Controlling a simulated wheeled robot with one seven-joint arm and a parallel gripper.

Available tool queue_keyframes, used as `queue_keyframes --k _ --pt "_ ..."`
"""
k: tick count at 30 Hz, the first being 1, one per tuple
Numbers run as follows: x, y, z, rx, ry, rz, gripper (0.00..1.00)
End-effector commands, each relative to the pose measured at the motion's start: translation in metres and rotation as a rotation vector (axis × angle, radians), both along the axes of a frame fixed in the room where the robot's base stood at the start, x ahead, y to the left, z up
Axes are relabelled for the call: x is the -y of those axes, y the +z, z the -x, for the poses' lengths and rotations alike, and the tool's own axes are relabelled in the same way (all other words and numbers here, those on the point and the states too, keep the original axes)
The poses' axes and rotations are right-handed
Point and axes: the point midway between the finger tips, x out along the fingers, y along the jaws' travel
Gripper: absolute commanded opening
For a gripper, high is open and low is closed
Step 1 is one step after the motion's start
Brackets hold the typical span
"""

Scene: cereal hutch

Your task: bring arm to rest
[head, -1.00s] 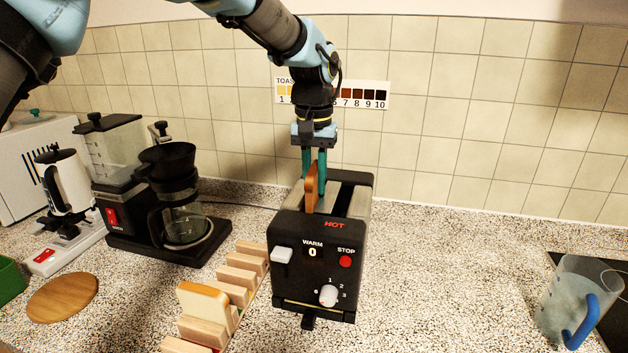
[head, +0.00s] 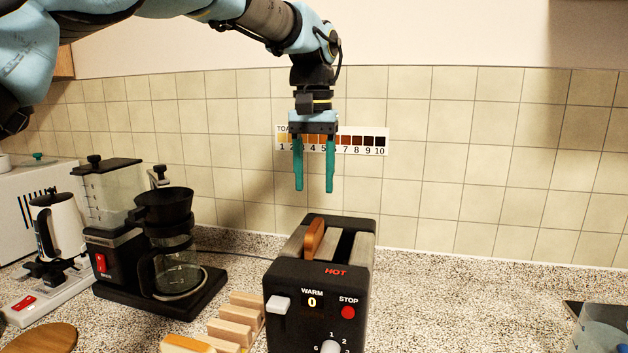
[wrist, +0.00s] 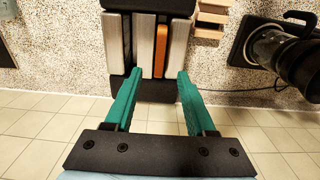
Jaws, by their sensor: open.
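My gripper (head: 314,188) is open and empty, with its two green fingers pointing down above the back of the toaster. It also shows in the wrist view (wrist: 156,78), fingers apart with nothing between them. The black toaster (head: 318,280) stands on the counter below, with HOT lit on its front. A toasted slice of bread (head: 314,236) stands in the left slot of the toaster, its top sticking out. The slice also shows in the wrist view (wrist: 159,50), apart from the fingers.
A coffee maker (head: 168,240) stands left of the toaster. A wooden rack (head: 236,320) is beside the toaster, with a bread slice (head: 188,343) at its front. A clear jug (head: 602,330) is at the far right. The tiled wall (head: 440,170) with a toast colour chart (head: 362,141) is behind.

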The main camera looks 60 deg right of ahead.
Motion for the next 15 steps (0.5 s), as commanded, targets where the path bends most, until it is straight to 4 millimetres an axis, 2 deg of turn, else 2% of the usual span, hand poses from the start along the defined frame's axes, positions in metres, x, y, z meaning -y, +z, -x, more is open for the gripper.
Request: queue_keyframes --k 4,15 --pt "-0.0004 0.0065 -0.0001 0.001 0.0 0.002 0.56" --pt "-0.0004 0.007 -0.0001 0.001 0.0 0.002 0.56"
